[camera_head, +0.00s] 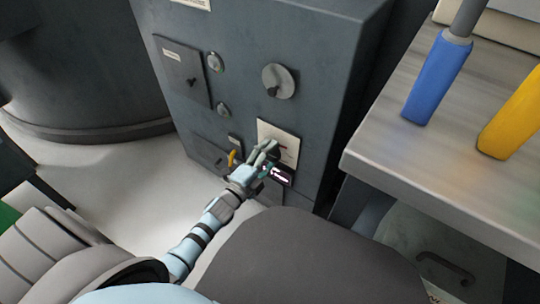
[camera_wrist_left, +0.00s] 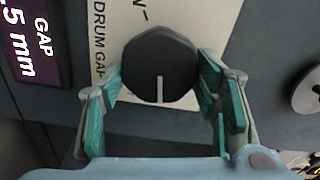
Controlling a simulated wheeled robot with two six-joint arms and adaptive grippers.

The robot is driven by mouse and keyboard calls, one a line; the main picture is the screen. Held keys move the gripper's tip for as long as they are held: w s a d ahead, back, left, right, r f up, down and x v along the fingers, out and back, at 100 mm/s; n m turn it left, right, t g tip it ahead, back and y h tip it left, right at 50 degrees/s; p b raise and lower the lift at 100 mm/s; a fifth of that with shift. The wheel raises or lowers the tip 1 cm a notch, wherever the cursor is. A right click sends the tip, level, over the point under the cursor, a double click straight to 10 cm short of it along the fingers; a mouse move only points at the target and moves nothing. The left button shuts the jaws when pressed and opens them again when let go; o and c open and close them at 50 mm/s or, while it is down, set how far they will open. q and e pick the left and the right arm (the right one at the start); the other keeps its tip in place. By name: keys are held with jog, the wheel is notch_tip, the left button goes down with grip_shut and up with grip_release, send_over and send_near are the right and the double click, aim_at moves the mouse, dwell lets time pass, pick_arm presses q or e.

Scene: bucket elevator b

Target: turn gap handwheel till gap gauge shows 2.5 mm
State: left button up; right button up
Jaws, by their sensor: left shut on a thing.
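The gap handwheel is a black faceted knob (camera_wrist_left: 160,62) with a white pointer line, which points down in the left wrist view. It sits on a cream plate (camera_wrist_left: 112,30) partly reading "DRUM GA". My left gripper (camera_wrist_left: 160,78) is shut on the knob, with one teal-padded finger at each side. In the head view my left gripper (camera_head: 266,152) reaches the plate (camera_head: 290,140) low on the grey cabinet and covers most of the knob. The gap gauge (camera_wrist_left: 36,48), a dark display, reads "GAP" and ".5 mm"; its leading digit is cut off. In the head view the gauge (camera_head: 282,176) is too small to read.
The cabinet front (camera_head: 235,110) also carries a round grey dial (camera_head: 278,81), a hinged panel (camera_head: 181,70), small buttons and a yellow lever (camera_head: 232,157). A metal table (camera_head: 400,160) with a blue-handled tool (camera_head: 437,80) and a yellow one (camera_head: 512,115) stands at right.

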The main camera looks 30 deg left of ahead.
dwell(0.4)
pick_arm(q)
jog(key=o, duration=1.1)
jog(key=s+a, duration=0.1)
jog(key=s, duration=1.1)
jog(key=shift+a, duration=0.35)
